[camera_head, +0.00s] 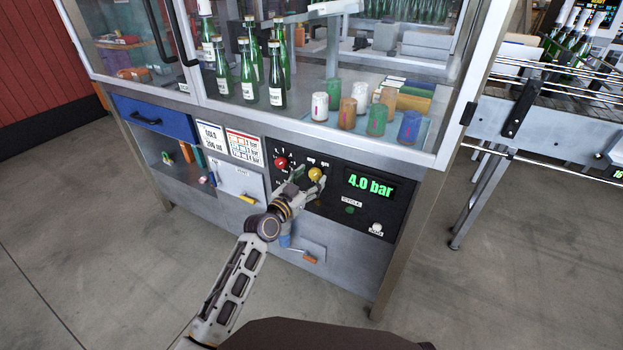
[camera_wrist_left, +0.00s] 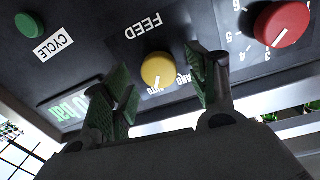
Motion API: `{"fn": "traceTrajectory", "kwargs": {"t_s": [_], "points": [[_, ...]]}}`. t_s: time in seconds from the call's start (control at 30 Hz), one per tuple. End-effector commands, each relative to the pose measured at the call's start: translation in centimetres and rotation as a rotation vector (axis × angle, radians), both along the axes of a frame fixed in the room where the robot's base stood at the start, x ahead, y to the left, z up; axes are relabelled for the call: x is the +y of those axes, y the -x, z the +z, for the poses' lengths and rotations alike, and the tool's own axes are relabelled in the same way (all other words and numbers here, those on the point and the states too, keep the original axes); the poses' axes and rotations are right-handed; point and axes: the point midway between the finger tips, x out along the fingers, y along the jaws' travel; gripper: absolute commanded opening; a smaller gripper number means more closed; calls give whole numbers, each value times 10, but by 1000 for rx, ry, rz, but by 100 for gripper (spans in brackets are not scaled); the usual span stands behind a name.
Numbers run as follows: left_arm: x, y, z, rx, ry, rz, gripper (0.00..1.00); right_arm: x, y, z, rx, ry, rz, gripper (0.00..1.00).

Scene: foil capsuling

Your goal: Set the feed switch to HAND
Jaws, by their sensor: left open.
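The feed switch is a yellow knob (camera_head: 316,174) on the black control panel (camera_head: 335,205) of the machine. In the left wrist view, which shows the panel upside down, the yellow knob (camera_wrist_left: 158,70) sits under the word FEED. Its white pointer line is directed toward the small AUTO lettering; the neighbouring label is partly hidden by a finger. My left gripper (camera_head: 306,180) is open in front of the panel. In the wrist view, its fingers (camera_wrist_left: 166,88) stand apart on either side of the knob, with no clear contact. My right gripper is not in view.
A red dial (camera_head: 281,162) lies left of the knob, with a 4.0 bar display (camera_head: 370,186) to its right. A green CYCLE button (camera_wrist_left: 37,19) and a pale button (camera_head: 377,228) are also on the panel. Bottles (camera_head: 249,85) and coloured capsules (camera_head: 377,119) stand above.

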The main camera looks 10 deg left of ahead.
Motion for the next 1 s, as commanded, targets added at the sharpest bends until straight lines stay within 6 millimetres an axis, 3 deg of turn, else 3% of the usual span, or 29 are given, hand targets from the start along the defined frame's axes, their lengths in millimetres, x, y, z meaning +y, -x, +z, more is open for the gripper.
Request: {"fn": "traceTrajectory", "kwargs": {"t_s": [0.57, 0.9, 1.0], "points": [[-5, -11, 0, 0, 0, 0, 58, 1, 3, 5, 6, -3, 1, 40], [-5, -11, 0, 0, -1, 0, 15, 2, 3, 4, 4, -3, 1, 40], [-5, -11, 0, 0, 0, 0, 12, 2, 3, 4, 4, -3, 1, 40]]}}
